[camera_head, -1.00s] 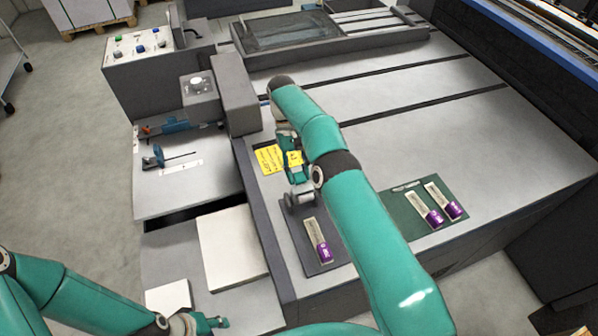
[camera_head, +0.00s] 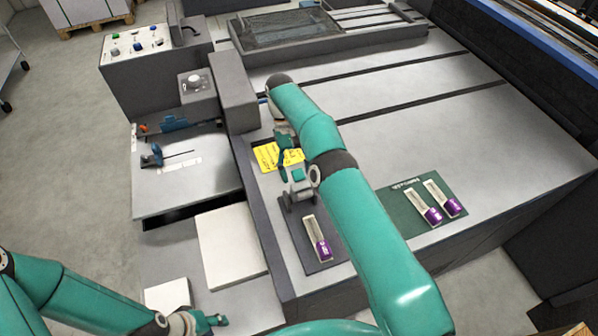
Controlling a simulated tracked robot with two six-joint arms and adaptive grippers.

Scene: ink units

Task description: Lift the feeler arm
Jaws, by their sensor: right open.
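I cannot tell for sure which part is the feeler arm. A small blue holder with a thin dark rod (camera_head: 156,157) stands on the left shelf, the rod pointing right. A grey mechanism (camera_head: 298,197) is on the machine's near left part, partly hidden by my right arm. My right gripper (camera_head: 288,162) is open beside the yellow label (camera_head: 266,157), just above the grey mechanism in the picture; contact is unclear. My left gripper (camera_head: 212,321) is at the bottom edge, away from these parts, and its jaws are unclear.
A purple-ended unit (camera_head: 323,248) lies on a dark pad; two more (camera_head: 431,214) lie on a green mat (camera_head: 405,215). A white block (camera_head: 229,250) stands on the lower shelf. A control box (camera_head: 138,62) is at the upper left. The wide grey bed is mostly clear.

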